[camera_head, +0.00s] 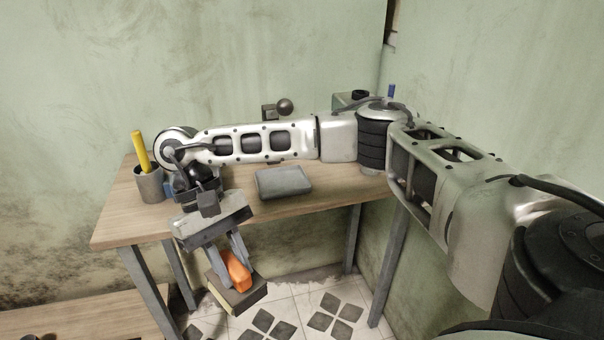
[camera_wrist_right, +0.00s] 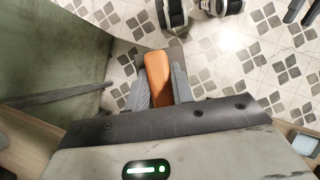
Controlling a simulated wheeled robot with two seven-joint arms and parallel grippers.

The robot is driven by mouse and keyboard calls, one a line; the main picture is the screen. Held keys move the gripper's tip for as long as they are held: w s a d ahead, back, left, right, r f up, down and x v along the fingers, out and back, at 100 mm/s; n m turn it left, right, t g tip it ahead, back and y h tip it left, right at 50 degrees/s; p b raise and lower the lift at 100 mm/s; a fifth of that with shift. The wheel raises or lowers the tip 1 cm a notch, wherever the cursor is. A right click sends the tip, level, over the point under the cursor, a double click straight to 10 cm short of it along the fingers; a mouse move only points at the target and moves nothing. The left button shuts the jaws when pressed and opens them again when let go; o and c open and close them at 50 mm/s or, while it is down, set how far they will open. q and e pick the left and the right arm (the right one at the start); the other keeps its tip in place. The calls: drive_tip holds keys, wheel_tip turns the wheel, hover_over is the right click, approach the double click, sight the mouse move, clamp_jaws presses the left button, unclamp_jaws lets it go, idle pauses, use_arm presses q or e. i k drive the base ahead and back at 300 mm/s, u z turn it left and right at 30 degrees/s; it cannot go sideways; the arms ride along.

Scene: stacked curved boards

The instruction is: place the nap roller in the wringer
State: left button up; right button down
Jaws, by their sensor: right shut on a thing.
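My right gripper (camera_head: 238,254) is shut on the orange handle (camera_head: 236,271) of a tool with a dark flat block (camera_head: 244,297) and a pale yellow edge. It hangs tilted over the floor, in front of the table. The orange handle also shows between the fingers in the right wrist view (camera_wrist_right: 158,80). The tool looks like a float or pad; I cannot tell that it is a nap roller. A yellow cylinder (camera_head: 140,150) stands tilted in a grey cup (camera_head: 149,184) at the table's left end. I cannot clearly identify a wringer. My left gripper is out of view.
The wooden table (camera_head: 122,216) stands against the wall. A grey flat block (camera_head: 284,182) lies on its middle. A dark knobbed object (camera_head: 284,106) and a box (camera_head: 350,98) are at the back, partly behind my arm. A lower wooden surface (camera_head: 80,310) is at lower left.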

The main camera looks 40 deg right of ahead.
sight(282, 180)
drive_tip(key=z, duration=0.9)
drive_tip(key=i, duration=1.05)
drive_tip(key=z, duration=0.1)
